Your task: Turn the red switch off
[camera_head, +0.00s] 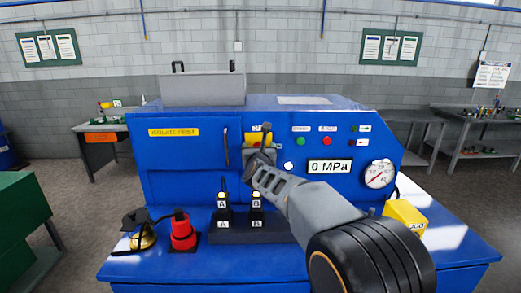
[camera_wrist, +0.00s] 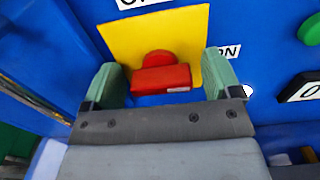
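The red switch (camera_wrist: 162,78) shows in the wrist view on a yellow plate (camera_wrist: 195,30) on the blue machine (camera_head: 180,165). Its red bar lies roughly level. An ON label (camera_wrist: 231,51) is to its right, and a cut-off label starting with O (camera_wrist: 140,3) is above. My gripper (camera_wrist: 162,68) is open, with one green finger on each side of the red bar and gaps visible between. In the head view my gripper (camera_head: 262,150) is in front of the yellow plate (camera_head: 258,140) and hides the red switch.
On the machine's ledge stand a brass-coloured padlock-like item (camera_head: 143,238), a red one (camera_head: 182,232), and black handles labelled A (camera_head: 224,210) and B (camera_head: 256,210). A yellow block (camera_head: 405,217) is at the right. The panel has a 0 MPa display (camera_head: 330,166) and a gauge (camera_head: 379,174).

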